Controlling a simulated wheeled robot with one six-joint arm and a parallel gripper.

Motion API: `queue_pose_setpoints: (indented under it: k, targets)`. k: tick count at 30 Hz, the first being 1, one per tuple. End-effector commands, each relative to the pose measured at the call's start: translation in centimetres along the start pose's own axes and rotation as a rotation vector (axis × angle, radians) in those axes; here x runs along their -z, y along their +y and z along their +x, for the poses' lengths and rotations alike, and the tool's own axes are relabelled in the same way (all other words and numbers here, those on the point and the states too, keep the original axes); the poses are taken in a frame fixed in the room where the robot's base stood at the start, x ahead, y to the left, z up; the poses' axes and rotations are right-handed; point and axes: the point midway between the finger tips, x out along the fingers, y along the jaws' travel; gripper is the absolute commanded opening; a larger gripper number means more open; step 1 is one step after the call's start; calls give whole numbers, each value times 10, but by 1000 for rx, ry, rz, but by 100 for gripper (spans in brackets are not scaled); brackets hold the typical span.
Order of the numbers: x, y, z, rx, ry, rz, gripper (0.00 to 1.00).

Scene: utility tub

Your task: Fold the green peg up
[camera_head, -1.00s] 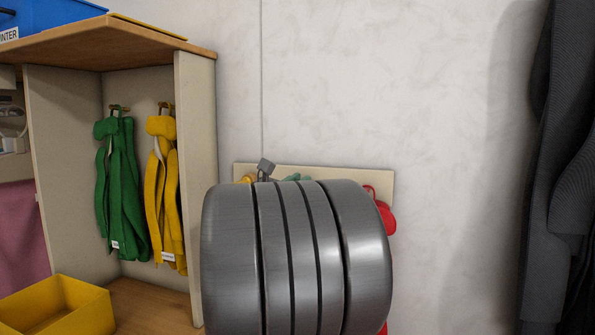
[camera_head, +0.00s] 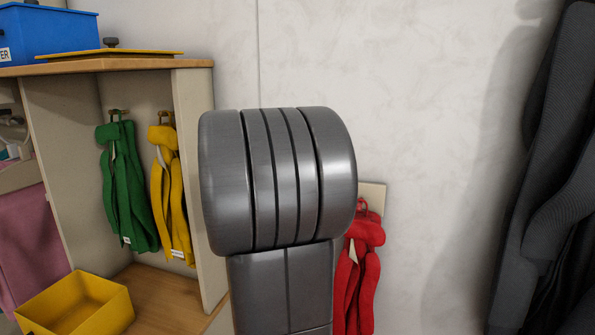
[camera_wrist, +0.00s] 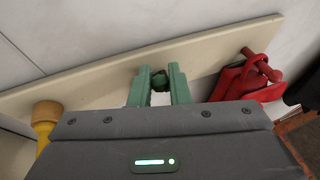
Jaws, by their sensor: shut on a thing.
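The green peg (camera_wrist: 160,81) shows in the wrist view as a dark green piece on a cream wall board (camera_wrist: 95,92). My gripper (camera_wrist: 160,84) has two pale green fingers, one on each side of the peg, and is shut on it. The fingers partly cover the peg, so its exact tilt is hard to tell. In the head view my grey arm hides the peg, the gripper and most of the board (camera_head: 373,195).
A red peg (camera_wrist: 262,65) with a red strap bundle (camera_head: 359,265) is to the right on the board. A yellow peg (camera_wrist: 46,116) is to the left. A cubby (camera_head: 191,150) holds green (camera_head: 122,190) and yellow (camera_head: 171,195) bundles. Dark clothing (camera_head: 550,190) hangs at far right.

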Motion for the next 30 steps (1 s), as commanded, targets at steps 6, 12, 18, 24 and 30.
queue_pose_setpoints:
  k: [6, 12, 18, 24, 30]
  targets:
    - [-8, 3, 4, 9, 112, -27, 0]
    - [-11, 4, 7, 17, 188, -47, 0]
    - [-12, 4, 9, 22, 230, -61, 0]
    - [-13, 4, 10, 25, 244, -65, 0]
    - [-13, 4, 10, 25, 244, -65, 0]
